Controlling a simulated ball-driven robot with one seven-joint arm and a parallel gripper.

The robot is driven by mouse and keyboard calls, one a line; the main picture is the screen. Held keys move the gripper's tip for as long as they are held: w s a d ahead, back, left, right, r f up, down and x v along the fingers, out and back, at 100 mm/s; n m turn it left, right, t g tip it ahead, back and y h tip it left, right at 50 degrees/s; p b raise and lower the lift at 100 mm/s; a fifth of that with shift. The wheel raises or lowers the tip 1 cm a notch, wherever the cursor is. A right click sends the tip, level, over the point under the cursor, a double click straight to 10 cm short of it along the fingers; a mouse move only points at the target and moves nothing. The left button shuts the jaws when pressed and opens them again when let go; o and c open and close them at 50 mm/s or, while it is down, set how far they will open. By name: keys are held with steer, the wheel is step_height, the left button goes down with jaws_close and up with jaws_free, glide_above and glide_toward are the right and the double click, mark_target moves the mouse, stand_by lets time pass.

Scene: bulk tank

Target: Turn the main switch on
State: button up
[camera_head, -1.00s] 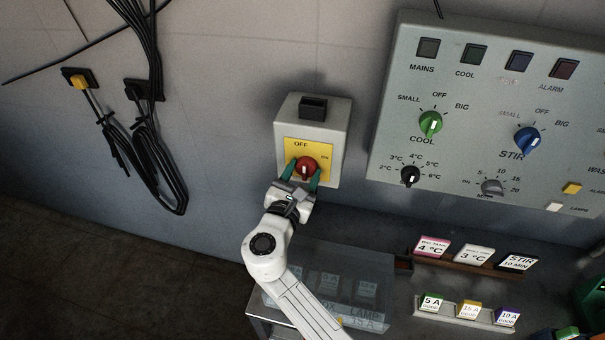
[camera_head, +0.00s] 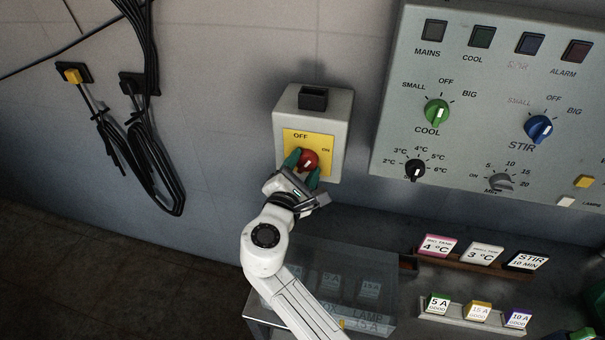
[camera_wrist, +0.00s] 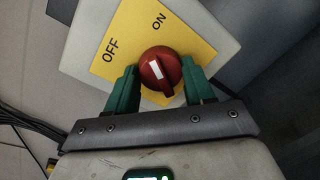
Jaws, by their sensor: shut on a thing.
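The main switch is a grey wall box (camera_head: 340,115) with a yellow plate (camera_head: 323,142) marked OFF and ON. Its red knob (camera_head: 309,157) sits low on the plate and also shows in the wrist view (camera_wrist: 160,68). My gripper (camera_head: 302,168) is shut on the red knob, one green finger on each side; both fingers show in the wrist view (camera_wrist: 160,84). The knob's white mark is tilted, seemingly between OFF and ON. The MAINS lamp (camera_head: 434,31) on the control panel is dark.
The control panel (camera_head: 470,80) with green, blue, black and grey knobs stands to the right. Below it are label racks (camera_head: 470,317) and a clear-covered box (camera_head: 335,270). Black cables (camera_head: 150,150) hang on the left wall. Wall between cables and switch is bare.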

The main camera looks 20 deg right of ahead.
steer(key=m+b, duration=0.1)
steer(key=m, duration=0.1)
steer(key=m+b, duration=0.4)
steer(key=shift+d+f+y, duration=0.1)
steer(key=shift+f+y, duration=0.2)
steer(key=shift+y, duration=0.1)
steer(key=m+b, duration=0.4)
steer(key=m, duration=0.1)
steer(key=shift+s+r, duration=0.1)
steer(key=o, duration=1)
steer(key=shift+r, duration=0.1)
steer(key=shift+o, duration=0.2)
steer(key=v, duration=1)
steer(key=shift+s+b, duration=0.4)
steer(key=shift+b, duration=0.05)
